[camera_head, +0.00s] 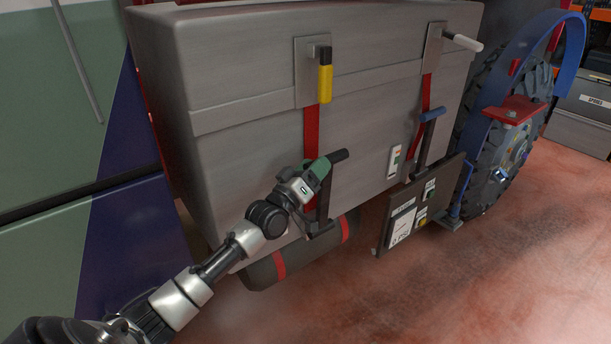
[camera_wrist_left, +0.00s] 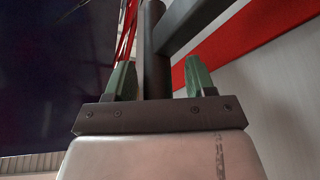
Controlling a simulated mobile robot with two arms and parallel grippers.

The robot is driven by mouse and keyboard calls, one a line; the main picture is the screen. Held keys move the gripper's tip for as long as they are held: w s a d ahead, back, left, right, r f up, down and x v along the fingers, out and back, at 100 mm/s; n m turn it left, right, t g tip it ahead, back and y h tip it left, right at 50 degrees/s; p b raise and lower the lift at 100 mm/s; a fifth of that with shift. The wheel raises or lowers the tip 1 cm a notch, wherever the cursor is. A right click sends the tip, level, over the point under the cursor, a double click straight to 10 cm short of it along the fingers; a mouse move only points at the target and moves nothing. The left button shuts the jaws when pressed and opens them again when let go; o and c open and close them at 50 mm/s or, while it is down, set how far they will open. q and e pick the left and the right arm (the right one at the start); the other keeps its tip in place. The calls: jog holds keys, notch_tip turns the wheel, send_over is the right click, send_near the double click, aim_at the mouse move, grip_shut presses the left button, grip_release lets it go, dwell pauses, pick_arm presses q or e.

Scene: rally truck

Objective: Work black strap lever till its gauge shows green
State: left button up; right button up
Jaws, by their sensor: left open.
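The black strap lever (camera_head: 338,156) has a dark grip and stands at the lower end of a red strap (camera_head: 311,129) on the grey box's front. My left gripper (camera_head: 318,170) is at this lever, just below its grip. In the left wrist view its green fingers (camera_wrist_left: 158,80) are apart, with the dark lever bar (camera_wrist_left: 155,50) between them; contact cannot be told. A small white gauge (camera_head: 394,161) with coloured marks is on the box to the right; its reading is too small to tell. My right gripper is not in view.
A blue-handled lever (camera_head: 432,113) hangs on a second red strap to the right. A yellow-handled latch (camera_head: 325,80) and a white-handled latch (camera_head: 463,42) are above. A dark panel with labels (camera_head: 404,224) juts out low. A large tyre (camera_head: 492,150) stands at the right.

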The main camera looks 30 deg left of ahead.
pick_arm(q)
jog(key=b+v, duration=0.3)
jog(key=v, duration=0.7)
jog(key=shift+s, duration=0.25)
